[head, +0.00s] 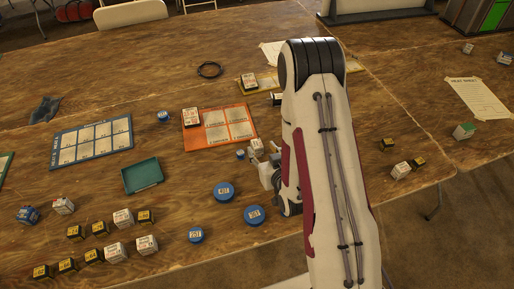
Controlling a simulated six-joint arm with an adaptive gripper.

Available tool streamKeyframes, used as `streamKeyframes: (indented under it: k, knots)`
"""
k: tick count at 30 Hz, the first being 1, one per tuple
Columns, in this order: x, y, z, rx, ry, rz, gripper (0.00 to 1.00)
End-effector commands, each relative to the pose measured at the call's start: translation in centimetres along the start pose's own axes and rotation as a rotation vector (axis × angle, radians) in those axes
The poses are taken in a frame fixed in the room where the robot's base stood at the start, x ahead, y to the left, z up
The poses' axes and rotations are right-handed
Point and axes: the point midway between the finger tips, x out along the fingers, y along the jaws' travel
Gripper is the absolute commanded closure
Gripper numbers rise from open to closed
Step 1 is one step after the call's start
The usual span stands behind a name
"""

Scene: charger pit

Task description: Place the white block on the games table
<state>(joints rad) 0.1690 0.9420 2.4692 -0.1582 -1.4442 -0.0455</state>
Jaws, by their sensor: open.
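My gripper (264,157) is low over the wooden table (300,22), right of the orange board, and is open. A small white block (256,146) shows at its fingertips; I cannot tell whether they touch it. My arm hides much of the area around it. Other white blocks with dark print stand front left: one (123,218), another (147,245) and a third (115,252). No label in view tells me which table is the games table.
Several black and yellow blocks (68,265) stand front left. Blue discs (224,191), a teal tray (142,175), an orange board (219,124) and a blue board (91,141) lie on the table. A paper sheet (477,97) lies at right. Bare wood shows left of centre.

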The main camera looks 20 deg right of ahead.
Motion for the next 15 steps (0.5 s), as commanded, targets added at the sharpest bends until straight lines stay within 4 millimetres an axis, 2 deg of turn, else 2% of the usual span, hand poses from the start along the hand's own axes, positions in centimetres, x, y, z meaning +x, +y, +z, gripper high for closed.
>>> streamKeyframes:
  k: [6,15]
  knots:
    - [1.14,0.0,-0.02,0.0,0.001,0.0,0.57]
    - [1.24,0.0,-0.01,0.0,0.0,0.0,0.57]
